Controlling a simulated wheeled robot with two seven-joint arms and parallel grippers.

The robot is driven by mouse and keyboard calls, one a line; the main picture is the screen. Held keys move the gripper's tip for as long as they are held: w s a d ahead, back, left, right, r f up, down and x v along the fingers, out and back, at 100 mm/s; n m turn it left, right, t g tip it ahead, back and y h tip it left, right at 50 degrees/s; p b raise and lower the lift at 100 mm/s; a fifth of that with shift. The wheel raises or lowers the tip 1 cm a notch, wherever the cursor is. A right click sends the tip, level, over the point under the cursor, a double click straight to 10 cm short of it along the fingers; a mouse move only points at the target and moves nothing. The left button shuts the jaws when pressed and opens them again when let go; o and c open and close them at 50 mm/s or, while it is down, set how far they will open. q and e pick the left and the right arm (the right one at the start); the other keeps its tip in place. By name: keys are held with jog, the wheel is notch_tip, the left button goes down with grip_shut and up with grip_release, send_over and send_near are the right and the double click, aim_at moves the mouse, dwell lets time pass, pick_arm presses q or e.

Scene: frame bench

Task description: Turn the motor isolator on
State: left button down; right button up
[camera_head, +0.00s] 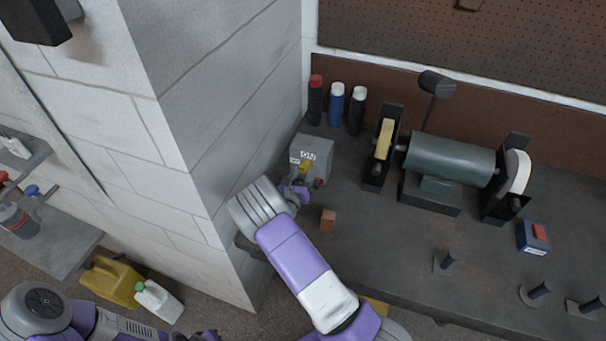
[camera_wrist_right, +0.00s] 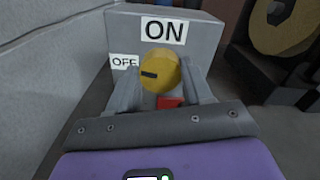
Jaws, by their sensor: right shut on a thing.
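The motor isolator is a grey box (camera_head: 315,152) on the bench, against the block wall; it fills the upper part of the right wrist view (camera_wrist_right: 205,42). It has a yellow round knob (camera_wrist_right: 160,72), also seen in the head view (camera_head: 306,166). An ON label (camera_wrist_right: 164,32) is above the knob and an OFF label (camera_wrist_right: 124,62) is to its left. The knob's black mark lies on its left side, towards OFF. My right gripper (camera_wrist_right: 160,88) is shut on the knob, one finger on each side; it also shows in the head view (camera_head: 303,182).
A bench grinder (camera_head: 450,158) stands to the right, with several spray cans (camera_head: 337,104) behind the isolator. A small brown block (camera_head: 328,220) lies close to my right forearm. A blue box with a red top (camera_head: 533,237) is farther right. The wall corner (camera_head: 205,215) is close on the left.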

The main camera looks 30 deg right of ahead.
jog(key=m+b, duration=0.2)
jog(key=m, duration=0.1)
jog(key=shift+f+m, duration=0.15)
jog(key=shift+m, duration=0.15)
jog(key=m+b, duration=0.2)
jog(key=m, duration=0.1)
jog(key=shift+s+d+m+b, duration=0.1)
jog(key=shift+m+b, duration=0.2)
jog(key=shift+b, duration=0.05)
jog(key=m+b, duration=0.7)
jog(key=b, duration=0.2)
jog(key=shift+s+f, duration=0.1)
jog(key=shift+f, duration=0.05)
jog(key=shift+m+b, duration=0.9)
jog(key=shift+b, duration=0.3)
jog(key=shift+r, duration=0.2)
jog(key=o, duration=1)
jog(key=shift+o, duration=0.2)
jog(key=v, duration=0.7)
jog(key=shift+s+p, duration=0.2)
jog(key=shift+p, duration=0.1)
